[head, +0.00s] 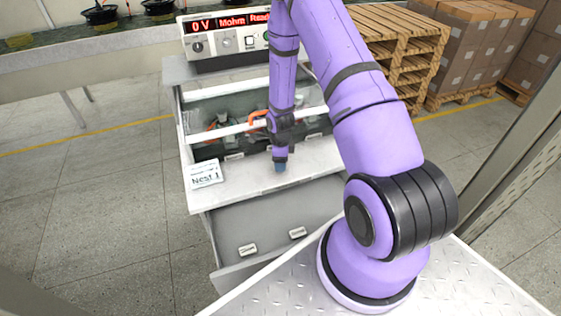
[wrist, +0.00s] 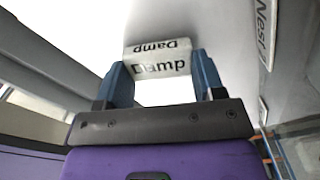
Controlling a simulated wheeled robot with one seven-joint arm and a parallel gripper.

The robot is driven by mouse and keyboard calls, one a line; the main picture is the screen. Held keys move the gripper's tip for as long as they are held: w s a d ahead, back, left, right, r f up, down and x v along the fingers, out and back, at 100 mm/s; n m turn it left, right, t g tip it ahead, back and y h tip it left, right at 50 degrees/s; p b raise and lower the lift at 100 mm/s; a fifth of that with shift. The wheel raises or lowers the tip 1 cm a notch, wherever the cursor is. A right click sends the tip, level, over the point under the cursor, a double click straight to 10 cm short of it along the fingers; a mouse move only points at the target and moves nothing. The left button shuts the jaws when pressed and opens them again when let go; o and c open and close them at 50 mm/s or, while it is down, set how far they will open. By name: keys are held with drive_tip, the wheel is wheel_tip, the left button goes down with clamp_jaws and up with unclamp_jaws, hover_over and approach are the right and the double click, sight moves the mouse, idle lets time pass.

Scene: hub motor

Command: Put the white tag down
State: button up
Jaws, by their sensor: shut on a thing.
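The white tag (wrist: 158,64), printed "Damp" on two faces, sits between the two blue fingers of my gripper (wrist: 160,82) in the wrist view. My gripper is shut on it. In the head view my gripper (head: 280,166) points down over the front part of the white bench top (head: 255,183). The tag itself is hidden or too small to tell there. I cannot tell whether the tag touches the bench top.
A "Nest 1" card (head: 206,174) stands at the bench's left front. Behind my gripper is a clear-fronted enclosure (head: 215,110) with orange parts inside, under a meter panel (head: 228,35) with red displays. An open drawer (head: 275,225) is below. Bench top right of my gripper looks clear.

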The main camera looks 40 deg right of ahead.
drive_tip(key=shift+f, duration=0.3)
drive_tip(key=shift+f, duration=0.1)
drive_tip(key=o, duration=0.9)
